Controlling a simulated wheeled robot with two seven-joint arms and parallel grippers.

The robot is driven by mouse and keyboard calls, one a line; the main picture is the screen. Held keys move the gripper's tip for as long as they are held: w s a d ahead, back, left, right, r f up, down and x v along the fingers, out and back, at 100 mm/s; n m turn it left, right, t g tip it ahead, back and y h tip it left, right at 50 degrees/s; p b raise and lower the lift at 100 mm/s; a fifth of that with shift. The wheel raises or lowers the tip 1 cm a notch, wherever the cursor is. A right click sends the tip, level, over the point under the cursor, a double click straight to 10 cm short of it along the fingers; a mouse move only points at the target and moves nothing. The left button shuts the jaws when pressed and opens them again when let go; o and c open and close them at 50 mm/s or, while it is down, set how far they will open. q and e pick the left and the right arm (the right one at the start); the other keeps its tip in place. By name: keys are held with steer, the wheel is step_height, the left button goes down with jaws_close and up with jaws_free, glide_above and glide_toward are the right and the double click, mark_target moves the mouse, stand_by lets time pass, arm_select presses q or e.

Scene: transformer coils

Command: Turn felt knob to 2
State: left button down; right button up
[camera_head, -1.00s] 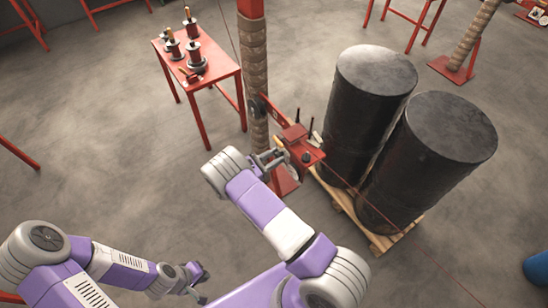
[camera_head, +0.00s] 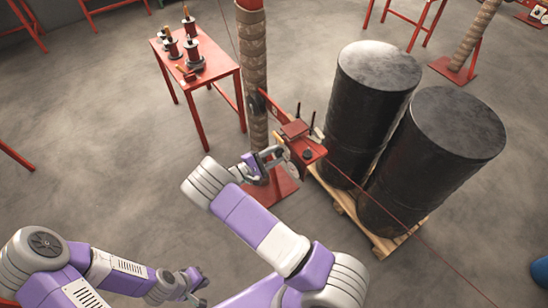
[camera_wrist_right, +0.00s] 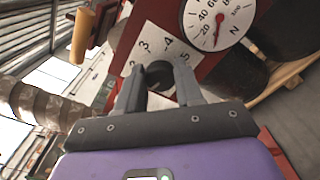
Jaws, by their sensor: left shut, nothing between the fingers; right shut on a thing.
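The felt knob (camera_wrist_right: 160,74) is a small black round knob on a white number plate (camera_wrist_right: 150,42) in the right wrist view. The marks 2, 3, 4 and 5 show in an arc around it. My right gripper (camera_wrist_right: 160,84) is shut on the knob, one finger on each side. I cannot make out a pointer on the knob. In the head view my right gripper (camera_head: 279,158) is at the red device (camera_head: 302,142) beside the wrapped post, and its fingers partly hide the device. My left gripper (camera_head: 197,282) is shut and empty, low at the left, away from the device.
A round gauge (camera_wrist_right: 216,20) sits beside the number plate. The wrapped post (camera_head: 256,85) stands behind the device. Two black drums (camera_head: 440,135) stand on a wooden pallet (camera_head: 380,245) to the right. A red table (camera_head: 212,78) with several coils stands at the back left.

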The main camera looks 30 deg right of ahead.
steer(key=m+b, duration=0.2)
steer(key=m, duration=0.3)
steer(key=shift+f+m+b, duration=0.15)
steer(key=shift+m+b, duration=0.15)
steer(key=shift+b, duration=0.1)
steer(key=shift+m+b, duration=1.15)
steer(key=shift+m, duration=1.05)
steer(key=o, duration=1)
steer(key=a+p, duration=0.1)
steer(key=a, duration=0.6)
steer(key=shift+s+a, duration=0.3)
steer(key=shift+s, duration=0.1)
